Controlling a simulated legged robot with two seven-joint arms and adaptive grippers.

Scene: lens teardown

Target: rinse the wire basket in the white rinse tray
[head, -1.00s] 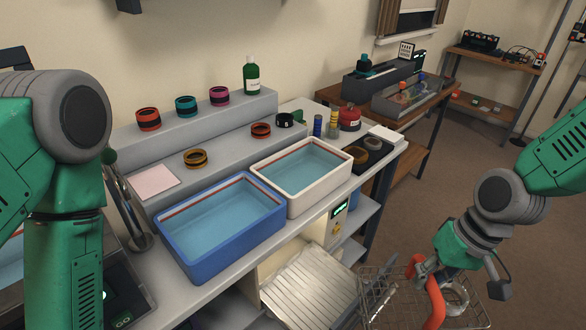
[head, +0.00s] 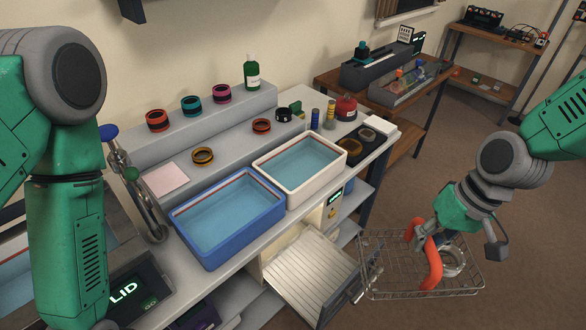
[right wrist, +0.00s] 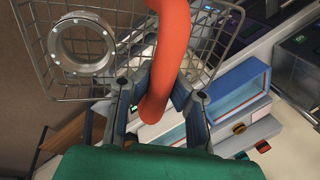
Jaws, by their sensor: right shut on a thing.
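The wire basket (head: 385,283) hangs in the air at the lower right of the head view, with a thick orange handle (head: 433,262) and a metal ring (head: 453,262) inside. My right gripper (head: 416,238) is shut on the handle. The right wrist view shows its fingers (right wrist: 160,92) on both sides of the handle, with the basket mesh (right wrist: 215,30) and ring (right wrist: 82,45) beyond. The white rinse tray (head: 318,189), filled with bluish liquid, stands on the bench left of and beyond the basket. My left arm shows at the left; its gripper is out of frame.
A blue tray (head: 230,252) of liquid stands left of the white tray. A ribbed pale panel (head: 310,280) sticks out below the bench, near the basket's left end. Lens rings, small bottles and a red container (head: 345,107) stand behind the trays. Open floor lies right of the bench.

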